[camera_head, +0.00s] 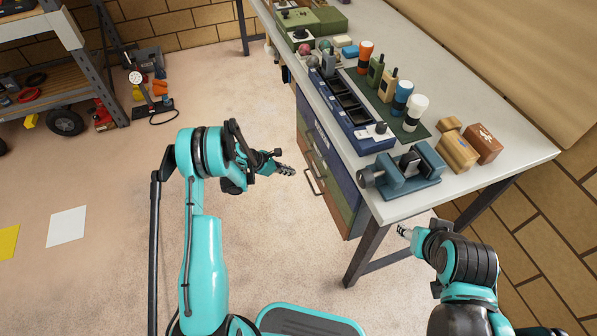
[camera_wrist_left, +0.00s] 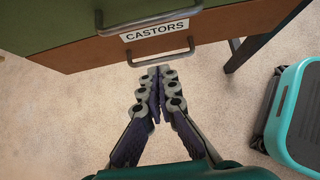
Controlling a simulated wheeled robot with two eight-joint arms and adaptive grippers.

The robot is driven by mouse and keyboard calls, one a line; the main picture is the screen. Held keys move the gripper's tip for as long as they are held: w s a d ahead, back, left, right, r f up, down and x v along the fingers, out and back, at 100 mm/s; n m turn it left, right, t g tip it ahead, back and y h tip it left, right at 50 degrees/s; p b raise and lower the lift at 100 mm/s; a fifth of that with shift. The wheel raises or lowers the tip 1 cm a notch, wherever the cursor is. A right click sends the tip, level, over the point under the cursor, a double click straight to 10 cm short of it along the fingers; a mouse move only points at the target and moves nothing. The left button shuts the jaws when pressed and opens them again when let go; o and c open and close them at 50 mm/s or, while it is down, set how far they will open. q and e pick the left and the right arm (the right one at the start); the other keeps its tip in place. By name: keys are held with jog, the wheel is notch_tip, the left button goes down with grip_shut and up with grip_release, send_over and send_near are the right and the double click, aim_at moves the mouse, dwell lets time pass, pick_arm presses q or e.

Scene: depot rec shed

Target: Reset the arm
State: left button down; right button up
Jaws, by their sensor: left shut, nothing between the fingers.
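My left arm comes in from the left, its elbow bent. Its gripper (camera_head: 285,170) is over bare floor, left of the bench drawers. In the left wrist view the left gripper (camera_wrist_left: 157,74) has its fingers together with nothing between them. Their tips are near a drawer handle (camera_wrist_left: 160,58) under the CASTORS label; whether they touch it I cannot tell. My right gripper (camera_head: 404,231) is small at the bench's near right, beside its legs; its finger state is unclear.
The bench (camera_head: 440,60) holds a vise (camera_head: 403,171), a dark tray (camera_head: 345,105), bottles and wooden blocks. Drawers (camera_head: 325,165) hang below its left side. Shelving (camera_head: 60,70) stands at far left. Floor between is mostly clear, with a white sheet (camera_head: 67,227).

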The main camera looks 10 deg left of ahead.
pick_arm(q)
jog(key=p+v, duration=0.1)
jog(key=v, duration=0.3)
jog(key=shift+a, duration=0.1)
jog(key=s+d+r+m+y, duration=0.1)
jog(key=s+d+r+m, duration=0.2)
jog(key=r, duration=0.5)
jog(key=s+r+m+y, duration=0.25)
jog(key=r+m, duration=0.25)
jog(key=r, duration=0.3)
jog(key=s+d+r+m+y, duration=0.15)
jog(key=s+r+m, duration=0.25)
jog(key=r, duration=0.4)
jog(key=s+r+m+t+y, duration=0.1)
jog(key=s+r+m, duration=0.1)
jog(key=s+m, duration=0.4)
jog(key=s+d+r+m+t+y, duration=0.1)
jog(key=s+r+m, duration=0.2)
jog(key=s, duration=1.1)
jog(key=m, duration=0.3)
jog(key=shift+s+r+m, duration=0.15)
jog(key=shift+r+m, duration=0.1)
jog(key=shift+m, duration=0.15)
